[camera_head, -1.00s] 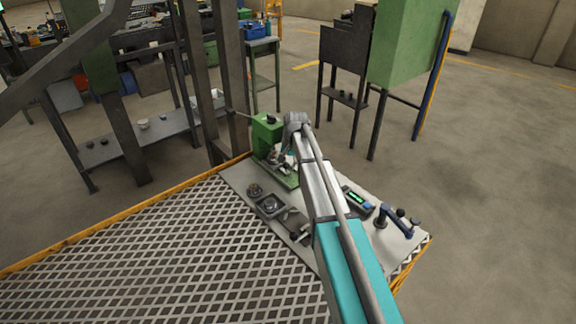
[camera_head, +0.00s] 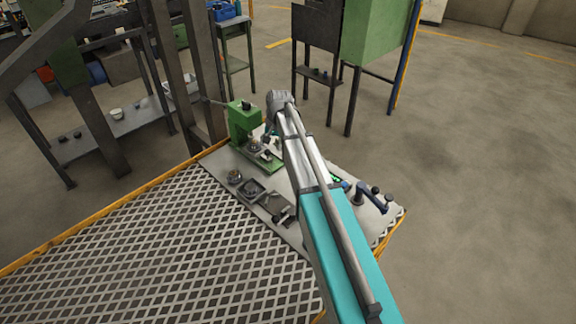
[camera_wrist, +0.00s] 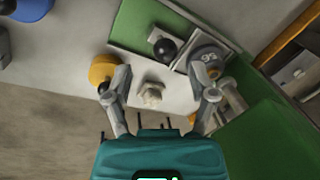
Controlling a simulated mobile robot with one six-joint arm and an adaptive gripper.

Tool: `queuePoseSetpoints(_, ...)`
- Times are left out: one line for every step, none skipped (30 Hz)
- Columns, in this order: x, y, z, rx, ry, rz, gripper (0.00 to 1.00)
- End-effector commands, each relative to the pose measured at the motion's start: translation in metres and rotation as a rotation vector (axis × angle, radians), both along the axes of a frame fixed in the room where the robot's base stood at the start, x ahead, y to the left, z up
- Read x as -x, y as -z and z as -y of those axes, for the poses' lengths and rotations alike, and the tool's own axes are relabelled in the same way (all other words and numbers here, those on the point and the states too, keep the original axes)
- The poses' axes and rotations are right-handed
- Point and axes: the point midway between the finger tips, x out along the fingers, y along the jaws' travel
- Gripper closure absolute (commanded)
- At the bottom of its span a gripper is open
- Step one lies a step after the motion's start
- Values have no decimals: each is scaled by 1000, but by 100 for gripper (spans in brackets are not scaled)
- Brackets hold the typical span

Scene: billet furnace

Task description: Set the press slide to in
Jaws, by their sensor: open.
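The green press (camera_head: 240,124) stands at the far left end of the grey bench. A small slide with a black knob lies on its green base, in front of the press column; the black knob (camera_wrist: 165,48) shows in the wrist view. Next to the knob is a round grey weight-like piece (camera_wrist: 209,62) marked with digits. My gripper (camera_wrist: 160,92) is open and empty, its two fingers spread above the bench just beside the press base. A small whitish lump (camera_wrist: 152,94) shows between the fingers. In the head view my wrist hides part of the area right of the press.
A yellow-orange round piece (camera_wrist: 103,70) lies by the left finger. A dark square tray (camera_head: 250,189) and a blue clamp-like tool (camera_head: 372,198) stand on the bench (camera_head: 222,162). A mesh platform (camera_head: 160,240) lies in front. Dark posts rise behind the press.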

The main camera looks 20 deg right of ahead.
Motion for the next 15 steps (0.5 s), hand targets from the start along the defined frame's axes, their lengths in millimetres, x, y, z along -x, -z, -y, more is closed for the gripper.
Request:
queuePoseSetpoints(1, -9, 1, 0, 0, 0, 27)
queuePoseSetpoints(1, -11, 1, 0, 0, 0, 27)
queuePoseSetpoints(1, -14, 2, 0, 0, 0, 27)
queuePoseSetpoints(1, -17, 2, 0, 0, 0, 27)
queuePoseSetpoints(1, -19, 3, 0, 0, 0, 27)
queuePoseSetpoints(2, -22, 3, 0, 0, 0, 27)
queuePoseSetpoints(2, -25, 4, 0, 0, 0, 27)
queuePoseSetpoints(2, -27, 4, 0, 0, 0, 27)
queuePoseSetpoints(2, -30, 5, 0, 0, 0, 27)
queuePoseSetpoints(3, -33, 5, 0, 0, 0, 27)
queuePoseSetpoints(3, -35, 5, 0, 0, 0, 27)
queuePoseSetpoints(3, -39, 6, 0, 0, 0, 27)
queuePoseSetpoints(3, -41, 7, 0, 0, 0, 27)
queuePoseSetpoints(4, -43, 7, 0, 0, 0, 27)
queuePoseSetpoints(4, -47, 8, 0, 0, 0, 27)
